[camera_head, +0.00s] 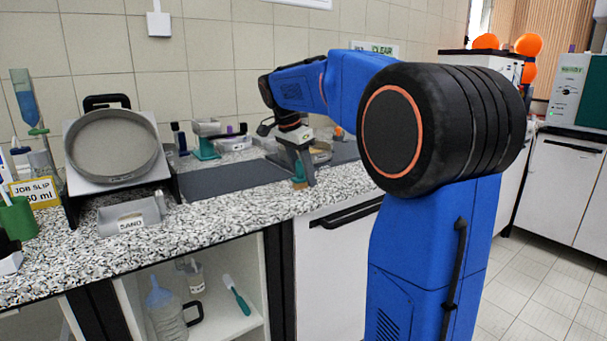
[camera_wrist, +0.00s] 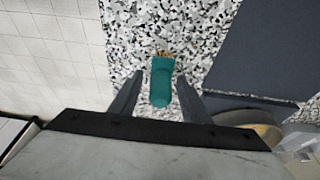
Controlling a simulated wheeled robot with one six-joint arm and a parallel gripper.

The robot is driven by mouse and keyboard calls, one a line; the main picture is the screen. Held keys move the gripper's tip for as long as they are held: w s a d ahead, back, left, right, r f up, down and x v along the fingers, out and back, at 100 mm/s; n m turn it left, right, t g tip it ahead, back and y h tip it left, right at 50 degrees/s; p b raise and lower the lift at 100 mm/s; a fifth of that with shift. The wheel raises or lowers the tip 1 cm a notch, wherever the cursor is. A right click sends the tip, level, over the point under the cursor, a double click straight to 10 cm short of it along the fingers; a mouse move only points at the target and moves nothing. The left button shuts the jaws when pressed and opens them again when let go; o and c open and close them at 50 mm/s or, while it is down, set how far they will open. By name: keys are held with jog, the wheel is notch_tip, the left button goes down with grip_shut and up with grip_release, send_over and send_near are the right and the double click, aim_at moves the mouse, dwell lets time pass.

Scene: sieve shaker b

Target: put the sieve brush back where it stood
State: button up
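The sieve brush has a teal handle (camera_wrist: 161,84) and tan bristles. In the wrist view it lies between my two fingers, bristle end pointing away. My gripper (camera_wrist: 159,77) is open, with narrow gaps on both sides of the handle. In the head view my gripper (camera_head: 303,168) points down at the counter's front edge. The brush (camera_head: 299,173) shows partly behind a finger, bristles low near the counter top. I cannot tell whether the bristles touch the counter.
The speckled counter (camera_head: 240,215) holds a dark grey mat (camera_head: 232,176), a round sieve on a stand (camera_head: 113,146), a SAND tray (camera_head: 130,217) and a teal device (camera_head: 205,148). A teal-handled tool (camera_head: 238,298) lies on the shelf below. Tiled floor lies beside the counter edge.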

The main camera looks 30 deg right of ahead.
aim_at(293, 180)
jog(key=v, duration=1.2)
jog(key=shift+r, duration=0.1)
jog(key=s+a+f+n+t+y, duration=0.1)
jog(key=s+a+f+n, duration=0.3)
jog(key=s+f, duration=0.6)
jog(key=s+a+f+n+t+y, duration=0.1)
jog(key=s+a+f+n, duration=0.4)
jog(key=s+f, duration=0.5)
jog(key=s+a+f+n+t+y, duration=0.1)
jog(key=s+a+f+n, duration=0.3)
jog(key=s+f+n, duration=0.4)
notch_tip(293, 180, down, 2)
jog(key=shift+s+a+f+n+t, duration=0.1)
jog(key=shift+s+a+n+t, duration=0.15)
jog(key=shift+s+t, duration=0.7)
jog(key=shift+s, duration=0.1)
